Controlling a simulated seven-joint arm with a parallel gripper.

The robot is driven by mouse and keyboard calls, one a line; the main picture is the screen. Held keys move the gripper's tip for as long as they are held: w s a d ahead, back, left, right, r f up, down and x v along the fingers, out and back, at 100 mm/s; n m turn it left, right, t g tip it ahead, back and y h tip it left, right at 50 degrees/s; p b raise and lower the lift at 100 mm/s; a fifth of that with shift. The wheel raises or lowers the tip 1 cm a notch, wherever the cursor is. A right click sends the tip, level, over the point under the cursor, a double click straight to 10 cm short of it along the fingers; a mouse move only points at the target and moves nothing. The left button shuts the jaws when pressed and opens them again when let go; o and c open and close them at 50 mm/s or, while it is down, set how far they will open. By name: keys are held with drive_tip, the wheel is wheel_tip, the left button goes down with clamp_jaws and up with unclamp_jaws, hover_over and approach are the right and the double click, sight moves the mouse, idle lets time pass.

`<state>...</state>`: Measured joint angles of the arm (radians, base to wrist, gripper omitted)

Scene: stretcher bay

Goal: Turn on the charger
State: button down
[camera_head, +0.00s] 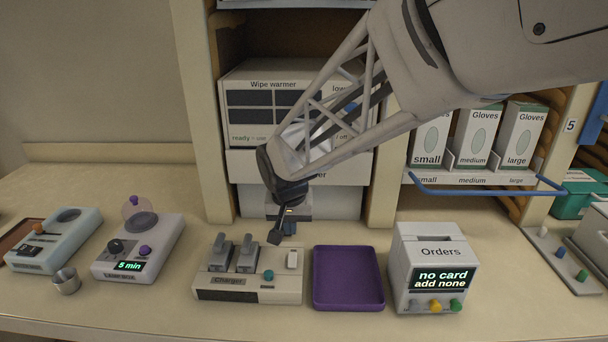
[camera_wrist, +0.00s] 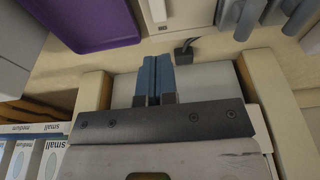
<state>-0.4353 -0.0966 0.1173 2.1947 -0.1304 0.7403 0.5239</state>
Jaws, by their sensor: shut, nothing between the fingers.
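The charger (camera_head: 248,287) is a cream box on the counter, with its name on the front. Two grey handheld units (camera_head: 235,254) stand in its slots. A teal knob (camera_head: 268,275) and a white rocker switch (camera_head: 292,260) are on its right part. In the wrist view, the charger's edge (camera_wrist: 188,14) and grey units (camera_wrist: 250,14) show at the top, and the switch (camera_wrist: 158,10) is partly cut off. My gripper (camera_head: 289,229) is shut and empty, above and behind the charger's right end. Its blue fingers (camera_wrist: 155,76) are together in the wrist view.
A purple tray (camera_head: 348,303) lies right of the charger, then an Orders box (camera_head: 430,240) reading "no card add none". A timer device (camera_head: 137,250) showing "5 min" stands left. A dark cable plug (camera_wrist: 184,50) lies behind the charger. A wipe warmer (camera_head: 245,77) is on the shelf behind.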

sight(293, 254)
drive_tip(key=shift+x, duration=4.8)
